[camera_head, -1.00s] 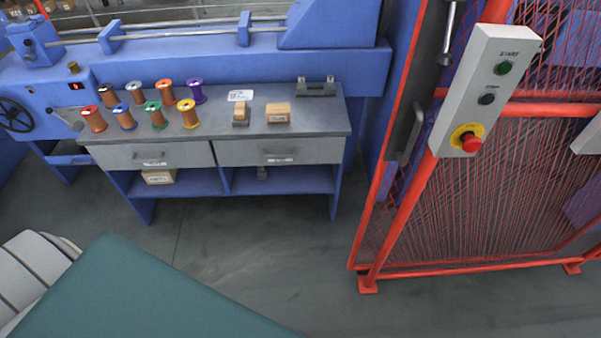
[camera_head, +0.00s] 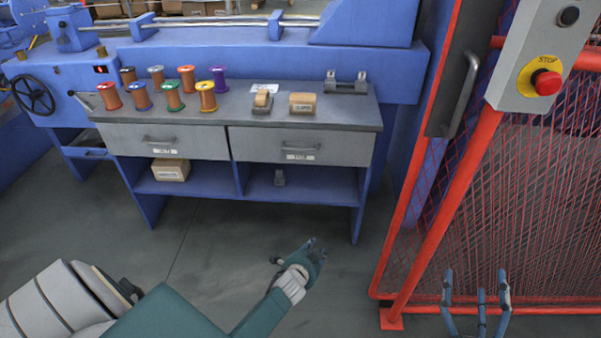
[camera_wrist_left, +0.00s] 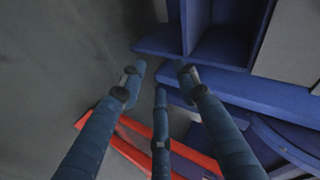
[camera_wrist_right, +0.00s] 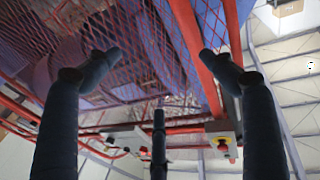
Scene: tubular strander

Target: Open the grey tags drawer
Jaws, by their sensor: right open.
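Two grey drawers sit side by side under the bench top, both shut. The left drawer (camera_head: 190,142) and the right drawer (camera_head: 265,144) each have a bar handle and a white label. I cannot read the labels, so I cannot tell which is the tags drawer. My left gripper (camera_head: 312,252) is in front of and below the bench, apart from both drawers. In the left wrist view its fingers (camera_wrist_left: 158,78) are spread and empty. My right gripper (camera_head: 478,290) is open and empty, low in front of the red mesh fence, far right of the drawers.
Several coloured spools (camera_head: 173,97) and two wooden-topped items stand on the bench top (camera_head: 340,112). A cardboard box (camera_head: 170,170) is on the lower shelf. The red mesh fence (camera_head: 440,220) and stop-button box (camera_head: 540,60) stand at right. The floor before the bench is clear.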

